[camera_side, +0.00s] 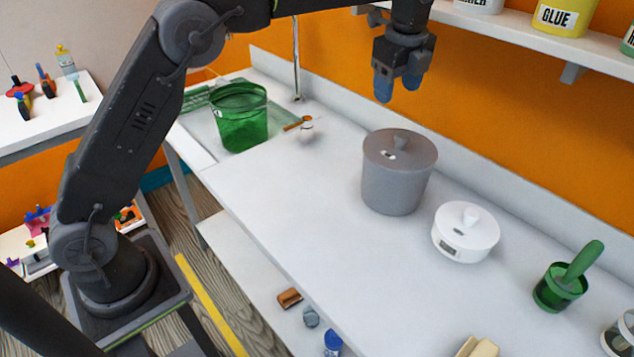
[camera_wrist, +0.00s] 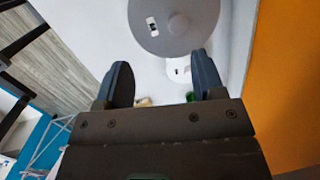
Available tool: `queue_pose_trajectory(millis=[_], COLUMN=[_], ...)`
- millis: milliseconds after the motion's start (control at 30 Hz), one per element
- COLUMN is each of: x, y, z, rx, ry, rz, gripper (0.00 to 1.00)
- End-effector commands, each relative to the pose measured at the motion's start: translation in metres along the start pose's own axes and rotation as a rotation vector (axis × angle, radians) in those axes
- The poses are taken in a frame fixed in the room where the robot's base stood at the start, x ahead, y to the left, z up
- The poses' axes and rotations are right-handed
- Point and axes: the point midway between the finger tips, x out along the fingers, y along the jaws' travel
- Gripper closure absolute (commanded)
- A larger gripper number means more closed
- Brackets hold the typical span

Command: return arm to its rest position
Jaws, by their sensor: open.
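My gripper (camera_side: 398,86) hangs in the air above the back of the white table (camera_side: 270,205), near the orange wall. Its blue-tipped fingers point down, stand apart and hold nothing. In the wrist view the two dark fingers of my gripper (camera_wrist: 160,82) also stand apart with nothing between them. The grey lidded pot (camera_side: 398,175) stands on the table below and is not touched. Its round lid (camera_wrist: 180,22) shows at the top of the wrist view.
A green bucket (camera_side: 240,118) stands at the table's left end. A white lidded dish (camera_side: 465,235) and a green mortar with pestle (camera_side: 560,288) stand right of the pot. A shelf (camera_side: 500,28) with glue containers (camera_side: 560,15) is right of my gripper. The table's front middle is clear.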

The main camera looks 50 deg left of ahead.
Motion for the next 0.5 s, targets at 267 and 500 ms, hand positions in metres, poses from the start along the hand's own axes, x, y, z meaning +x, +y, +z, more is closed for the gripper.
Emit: queue_pose_trajectory(millis=[267, 500], x=[-0.062, -0.077], y=[0.087, 0.18], z=[0.025, 0.034], rx=[-0.489, -0.916], ry=[0.058, 0.142], rz=[-0.104, -0.176], gripper=[0.38, 0.38])
